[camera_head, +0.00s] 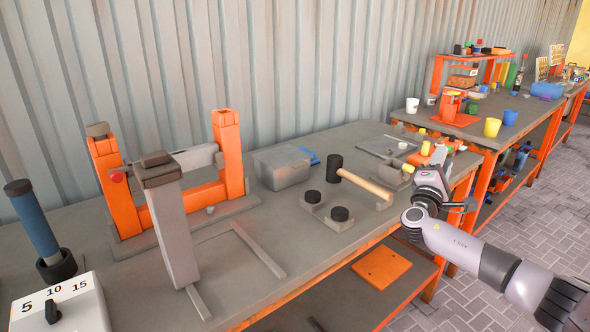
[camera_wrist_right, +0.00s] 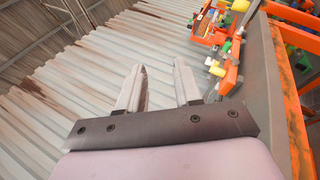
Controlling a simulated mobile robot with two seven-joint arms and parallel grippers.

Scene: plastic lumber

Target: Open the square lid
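The lid looks closed. My right gripper (camera_head: 434,178) is at the bench's right end, well to the right of the box and apart from it; its fingers are hard to make out there. In the right wrist view its two pale fingers (camera_wrist_right: 161,72) stand apart with nothing between them, with the corrugated wall behind. The lid does not show in that view. My left gripper is out of view.
A flat grey tray (camera_head: 386,147) lies behind the mallet. Orange and yellow parts (camera_head: 432,150) crowd the bench's right end.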

